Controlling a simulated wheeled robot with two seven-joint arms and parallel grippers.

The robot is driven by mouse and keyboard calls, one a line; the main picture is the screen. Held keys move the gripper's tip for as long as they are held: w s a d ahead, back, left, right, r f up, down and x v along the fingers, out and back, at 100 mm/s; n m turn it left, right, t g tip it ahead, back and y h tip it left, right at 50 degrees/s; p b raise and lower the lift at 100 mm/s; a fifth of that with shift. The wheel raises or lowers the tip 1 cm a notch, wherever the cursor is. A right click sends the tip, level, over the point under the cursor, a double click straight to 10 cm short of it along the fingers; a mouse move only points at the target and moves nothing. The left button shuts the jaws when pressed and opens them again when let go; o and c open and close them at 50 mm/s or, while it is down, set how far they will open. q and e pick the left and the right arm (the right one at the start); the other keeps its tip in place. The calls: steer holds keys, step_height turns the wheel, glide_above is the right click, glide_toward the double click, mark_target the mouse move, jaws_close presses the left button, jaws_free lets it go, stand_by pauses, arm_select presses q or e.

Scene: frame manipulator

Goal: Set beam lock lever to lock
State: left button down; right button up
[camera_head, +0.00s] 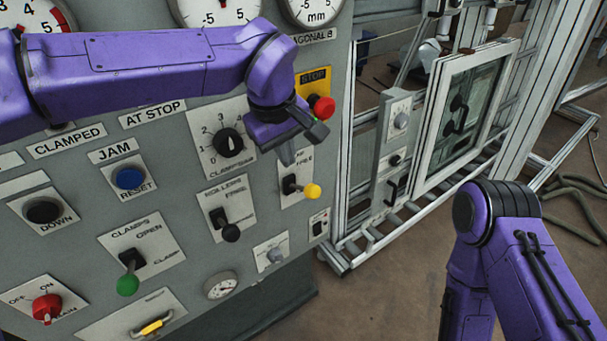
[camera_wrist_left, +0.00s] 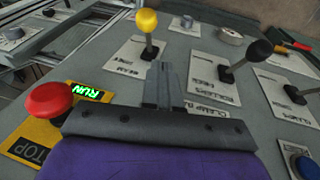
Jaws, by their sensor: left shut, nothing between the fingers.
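The beam lock lever (camera_head: 312,191) has a yellow knob and a black base on a grey plate of the control panel. In the left wrist view the yellow knob (camera_wrist_left: 147,21) stands just beyond the fingertips. My left gripper (camera_head: 288,158) is shut and empty, its tips just above the lever's base. The closed fingers (camera_wrist_left: 163,68) show beside the lever in the wrist view; I cannot tell if they touch it.
A red stop button (camera_head: 321,107) sits above the lever. The black rollers lever (camera_head: 230,231), clampbar knob (camera_head: 229,142) and green clamps lever (camera_head: 128,284) are to the left. My right arm is at the lower right, over open floor (camera_head: 390,275). A metal frame machine (camera_head: 470,105) stands behind.

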mark_target(306, 189)
arm_select(q)
steer(key=d+f, duration=0.1)
steer(key=f, duration=0.1)
steer(key=d+f, duration=0.1)
steer(key=f, duration=0.1)
steer(key=w+d+f+p, duration=0.1)
steer(key=f, duration=0.1)
steer(key=shift+w+d+f, duration=0.1)
steer(key=shift+f, duration=0.4)
arm_select(e)
steer(key=shift+r, duration=0.6)
arm_select(q)
steer(key=shift+f, duration=0.15)
